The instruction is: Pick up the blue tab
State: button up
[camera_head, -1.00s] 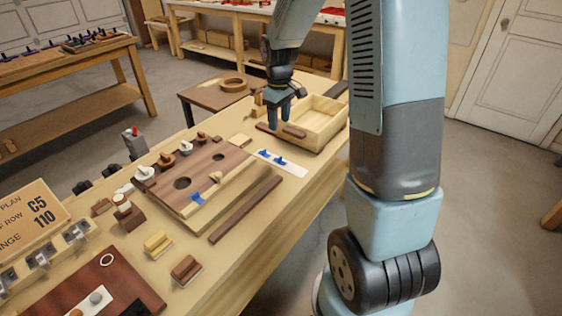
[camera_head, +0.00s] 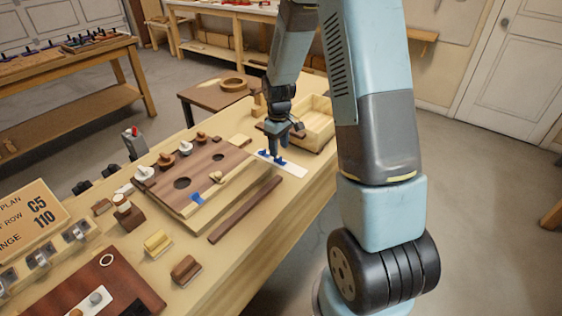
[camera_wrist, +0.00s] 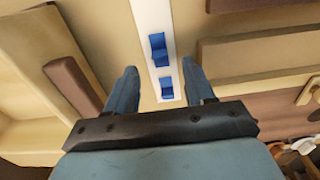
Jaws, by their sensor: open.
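Two blue tabs stand on a white strip (camera_head: 295,169) on the bench; one tab (camera_head: 281,162) shows below my gripper (camera_head: 274,149) in the head view. In the wrist view, one blue tab (camera_wrist: 167,87) lies between my open fingers (camera_wrist: 162,84), and the other blue tab (camera_wrist: 158,50) is just beyond the fingertips. My gripper is open and empty above the strip. Its height above the tabs is hard to tell.
A wooden tray (camera_head: 322,121) stands behind and right of my gripper. A long dark brown bar (camera_head: 245,210) lies in front of the board. Small knobs and blocks, such as a yellow block (camera_head: 157,243), stand to the left. The bench's front edge is near the strip.

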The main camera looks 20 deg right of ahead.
aim_at(280, 160)
jog(key=shift+d+f, duration=0.1)
jog(key=shift+f, duration=1.9)
jog(key=c, duration=0.9)
